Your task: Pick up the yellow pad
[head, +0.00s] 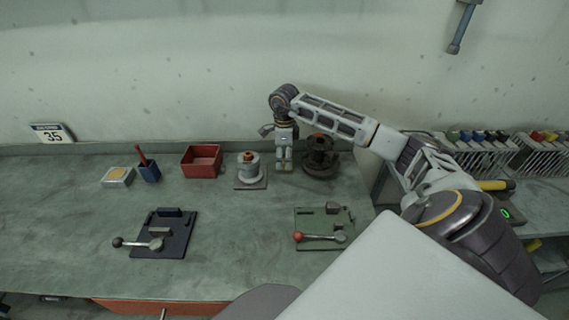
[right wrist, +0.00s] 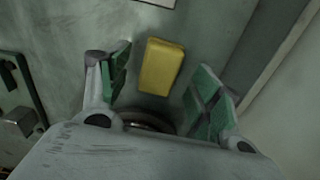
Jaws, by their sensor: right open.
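The yellow pad (right wrist: 162,67) is a small rounded block lying on the grey-green bench, seen in the right wrist view. It lies between and beyond the two green-lined fingers of my right gripper (right wrist: 166,58), with a gap on each side. The fingers are apart and hold nothing. In the head view my right gripper (head: 284,168) points down at the back of the bench, between a grey spool-like part and a dark valve part. I cannot make out the pad clearly there; the gripper seems to cover it. My left gripper is not in view.
The spool-like part (head: 249,172) stands left of the gripper, the dark valve part (head: 321,157) right of it. A red bin (head: 201,162), blue cup (head: 149,172) and pale tray (head: 117,177) stand farther left. Two lever fixtures, dark (head: 160,236) and green (head: 322,226), sit in front.

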